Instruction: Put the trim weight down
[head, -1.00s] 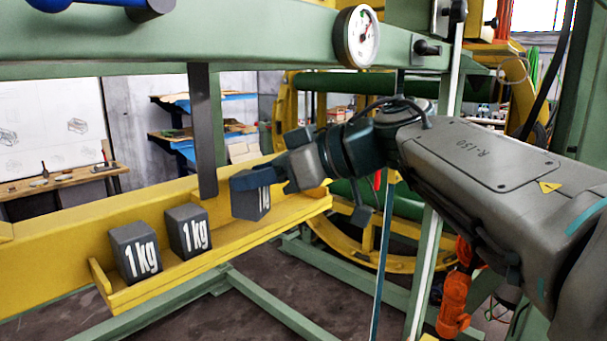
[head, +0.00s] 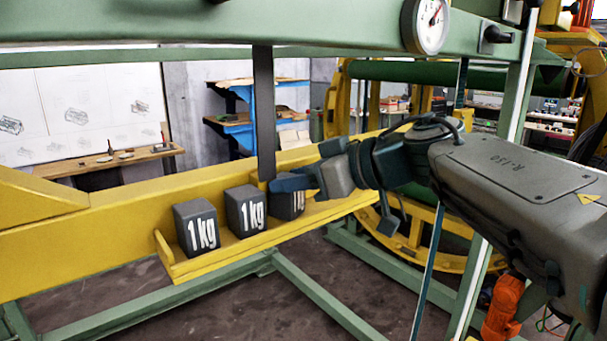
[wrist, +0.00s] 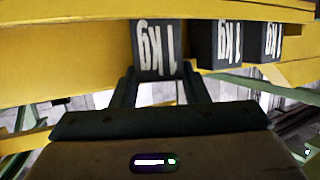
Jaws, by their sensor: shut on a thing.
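Two like weights, the middle one (head: 245,212) and the left one (head: 197,228), stand on the ledge; a narrow gap separates the held one from the middle one.
A dark vertical bar (head: 264,115) hangs from the green beam (head: 200,25) close to my gripper. The yellow beam (head: 110,230) runs behind the weights. The ledge (head: 350,206) is bare to the right of the held weight. A gauge (head: 428,25) is above.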

